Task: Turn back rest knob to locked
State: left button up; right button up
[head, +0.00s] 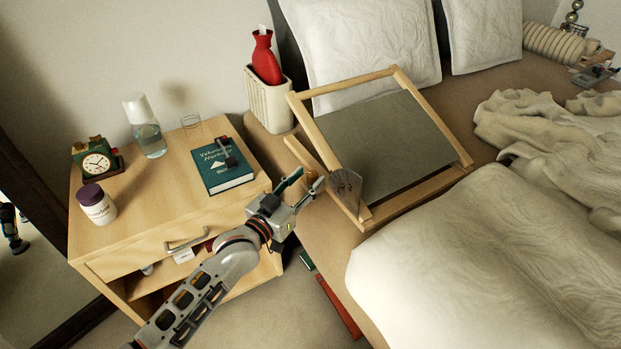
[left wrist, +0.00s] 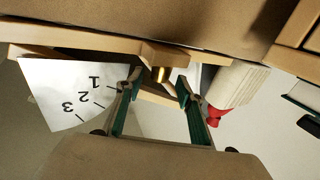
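The back rest (head: 400,135) has a wooden frame and a grey panel, and stands tilted on the bed. In the left wrist view the plate (left wrist: 70,92) shows the marks 1, 2 and 3. A brass shaft (left wrist: 160,74) with a wooden piece, apparently the knob (left wrist: 157,97), lies between my left fingertips. My left gripper (head: 309,179) is open at the frame's left side; its fingers (left wrist: 158,88) stand either side of the knob, contact unclear. My right gripper is not in view.
The nightstand (head: 140,225) at the left carries a clock, a jar, a carafe, a glass and a teal book (head: 222,170). A red hot-water bottle (head: 265,58) stands in a white holder (head: 268,100) behind. Pillows and a rumpled blanket (head: 550,140) cover much of the bed.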

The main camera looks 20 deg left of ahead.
pick_arm(q)
jog(key=shift+w+d, duration=0.15)
jog(key=shift+w, duration=0.45)
grip_shut()
